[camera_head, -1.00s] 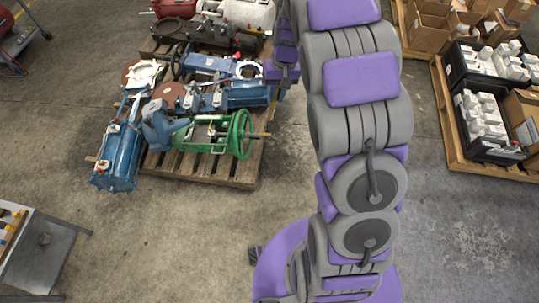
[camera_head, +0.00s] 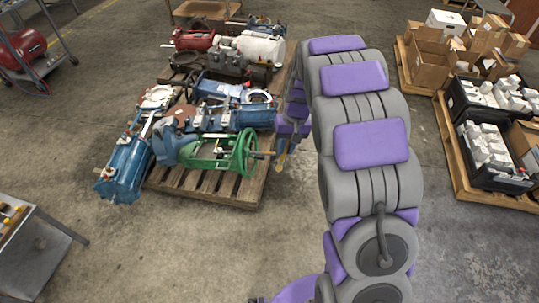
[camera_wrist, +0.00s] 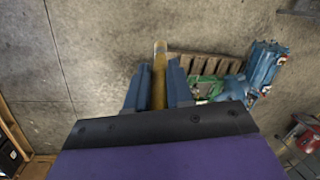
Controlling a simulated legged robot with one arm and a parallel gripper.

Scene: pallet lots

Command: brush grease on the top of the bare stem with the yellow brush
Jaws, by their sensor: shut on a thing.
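The yellow brush (camera_wrist: 159,78) is held between the two grey-blue fingers of my gripper (camera_wrist: 157,85) in the wrist view, its pale end pointing away from my wrist. In the head view the brush (camera_head: 281,161) hangs below my gripper (camera_head: 288,142), just right of the green valve (camera_head: 212,153). The green valve lies on its side on a pallet, with its handwheel (camera_head: 245,152) facing right. A short bare stem (camera_head: 263,154) sticks out to the right of the wheel. The brush tip appears close to the stem's end; contact cannot be told.
A metal cart (camera_head: 40,255) stands at the lower left. A pallet with black bins (camera_head: 487,155) and cartons is at the right. The floor in front is clear.

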